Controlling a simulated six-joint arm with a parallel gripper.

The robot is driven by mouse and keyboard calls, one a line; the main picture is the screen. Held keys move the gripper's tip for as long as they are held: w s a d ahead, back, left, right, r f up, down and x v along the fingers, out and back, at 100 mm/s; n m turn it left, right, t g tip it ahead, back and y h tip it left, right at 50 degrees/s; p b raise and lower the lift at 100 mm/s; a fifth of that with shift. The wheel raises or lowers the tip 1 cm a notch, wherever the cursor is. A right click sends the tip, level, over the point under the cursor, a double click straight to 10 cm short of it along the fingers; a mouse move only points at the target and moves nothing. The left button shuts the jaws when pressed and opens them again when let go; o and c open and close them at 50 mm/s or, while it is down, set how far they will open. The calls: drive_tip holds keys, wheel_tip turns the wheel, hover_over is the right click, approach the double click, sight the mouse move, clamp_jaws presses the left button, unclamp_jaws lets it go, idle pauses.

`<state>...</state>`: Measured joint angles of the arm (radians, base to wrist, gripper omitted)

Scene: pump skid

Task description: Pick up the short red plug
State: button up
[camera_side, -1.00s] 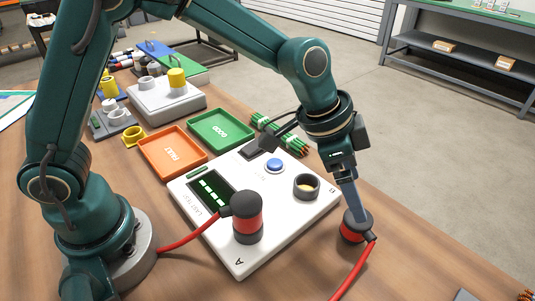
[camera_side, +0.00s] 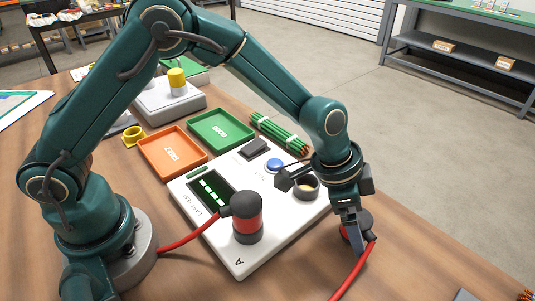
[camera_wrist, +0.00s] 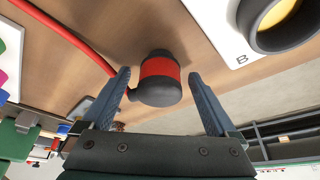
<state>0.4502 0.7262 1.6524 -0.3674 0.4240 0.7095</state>
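The short red plug (camera_wrist: 159,68), a red band between dark grey ends with a red cable, stands on the wooden table to the right of the white test box. In the side view the plug (camera_side: 368,228) is partly hidden by my gripper. My gripper (camera_wrist: 160,76) is open, with one blue-grey finger on each side of the plug. Small gaps show between the fingers and the plug in the wrist view. In the side view my gripper (camera_side: 353,238) is low, close over the plug.
A taller red plug (camera_side: 247,220) stands at A on the white test box (camera_side: 290,222). Socket B (camera_side: 306,187) is empty, close beside my wrist. An orange tray (camera_side: 172,153), a green tray (camera_side: 220,131) and a green stick bundle (camera_side: 280,134) lie behind.

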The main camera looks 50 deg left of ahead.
sight(363, 213)
clamp_jaws()
drive_tip(key=shift+r, duration=0.55)
drive_tip(key=r, duration=0.3)
drive_tip(key=shift+w+a+r, duration=0.15)
drive_tip(key=shift+a+r, duration=0.2)
drive_tip(key=shift+a, duration=0.05)
drive_tip(key=a+r, duration=0.6)
drive_tip(key=a, duration=0.4)
drive_tip(key=shift+w+a+r, duration=0.15)
drive_tip(key=shift+w+a, duration=0.15)
drive_tip(key=shift+a, duration=0.1)
